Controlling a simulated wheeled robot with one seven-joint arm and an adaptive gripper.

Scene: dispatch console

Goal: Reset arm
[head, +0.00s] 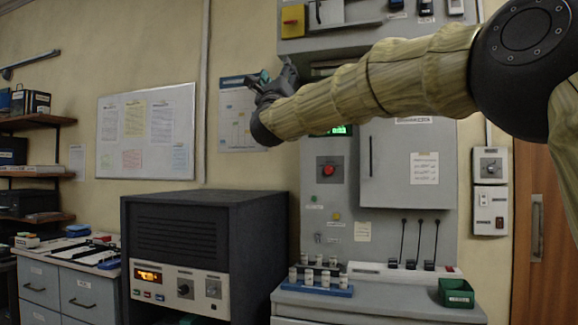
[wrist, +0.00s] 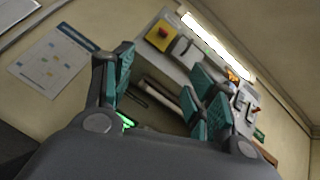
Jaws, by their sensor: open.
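My gripper (head: 268,84) is raised high in the head view, at the end of my arm, in front of the wall and left of the upper grey cabinet. In the wrist view its two teal-padded fingers (wrist: 160,95) stand wide apart with nothing between them. Behind the fingers the wrist view shows part of the grey console with a yellow box and red button (wrist: 163,34). My arm crosses the head view from the right and hides part of the console.
The grey console (head: 380,230) has a red button (head: 327,170) and several levers. A blue rack (head: 318,287) of small white cylinders and a green tray (head: 456,292) stand on its ledge. A dark cabinet (head: 205,230) stands left. A whiteboard (head: 147,130) hangs behind. Air around my gripper looks clear.

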